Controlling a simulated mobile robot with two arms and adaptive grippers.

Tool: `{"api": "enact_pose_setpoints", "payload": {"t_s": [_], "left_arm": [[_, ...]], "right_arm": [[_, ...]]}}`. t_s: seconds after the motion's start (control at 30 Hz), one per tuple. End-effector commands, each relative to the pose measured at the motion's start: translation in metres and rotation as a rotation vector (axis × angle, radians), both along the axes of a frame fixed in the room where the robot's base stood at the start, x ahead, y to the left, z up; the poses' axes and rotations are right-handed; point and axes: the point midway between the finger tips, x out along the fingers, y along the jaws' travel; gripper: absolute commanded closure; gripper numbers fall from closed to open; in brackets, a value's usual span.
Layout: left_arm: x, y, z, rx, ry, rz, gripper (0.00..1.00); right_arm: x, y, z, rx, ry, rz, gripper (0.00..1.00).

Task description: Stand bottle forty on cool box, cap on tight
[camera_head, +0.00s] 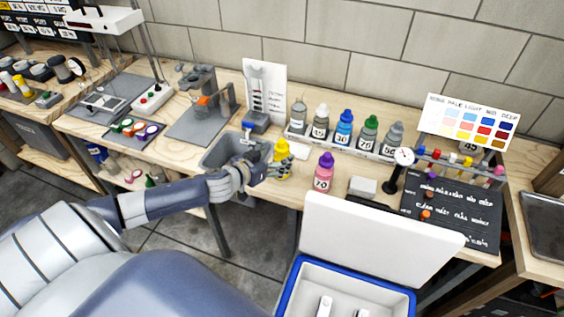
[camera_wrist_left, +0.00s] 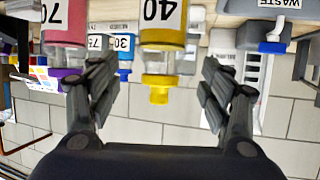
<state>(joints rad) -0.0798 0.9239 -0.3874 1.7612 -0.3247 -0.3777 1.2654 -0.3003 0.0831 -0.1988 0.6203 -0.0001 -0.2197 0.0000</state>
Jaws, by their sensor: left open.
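Bottle forty (camera_head: 282,172), yellow with a yellow cap, stands upright near the bench's front edge, beside the grey basin. My left gripper (camera_head: 262,170) is open just left of it. In the left wrist view, which is upside down, bottle forty (camera_wrist_left: 163,38) shows its "40" label and yellow cap between the spread fingers (camera_wrist_left: 157,75), apart from both. The cap sits at the bottle's neck; I cannot tell how tight it is. The cool box (camera_head: 288,287) is in front of the bench, its white lid (camera_head: 380,238) raised, with small white items inside. My right gripper is out of view.
Pink bottle 70 (camera_head: 323,178) stands to the right of bottle forty. A tray (camera_head: 340,145) of several capped bottles is behind. A grey basin (camera_head: 222,152) is left, and a dial gauge (camera_head: 404,157) and dark board (camera_head: 455,208) are right.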

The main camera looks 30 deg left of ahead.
Motion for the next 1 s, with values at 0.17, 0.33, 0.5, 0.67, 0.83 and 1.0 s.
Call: {"api": "enact_pose_setpoints", "payload": {"t_s": [0.17, 0.33, 0.5, 0.67, 0.83, 1.0], "left_arm": [[0.022, 0.001, 0.000, 0.001, -0.003, 0.001, 0.28], [0.037, 0.001, -0.009, 0.001, -0.002, 0.000, 0.28], [0.042, 0.001, -0.012, 0.002, -0.001, -0.001, 0.28], [0.042, 0.000, -0.013, 0.002, 0.000, -0.001, 0.28], [0.042, 0.000, -0.013, 0.002, 0.000, -0.001, 0.59], [0.042, 0.000, -0.013, 0.002, 0.000, -0.001, 0.98]], "right_arm": [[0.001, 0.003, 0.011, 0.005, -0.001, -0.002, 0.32], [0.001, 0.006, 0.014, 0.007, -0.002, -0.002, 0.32], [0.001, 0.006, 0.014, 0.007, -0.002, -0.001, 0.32], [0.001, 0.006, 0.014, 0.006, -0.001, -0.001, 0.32], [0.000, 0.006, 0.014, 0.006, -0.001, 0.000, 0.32], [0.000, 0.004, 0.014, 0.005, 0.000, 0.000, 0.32]]}}
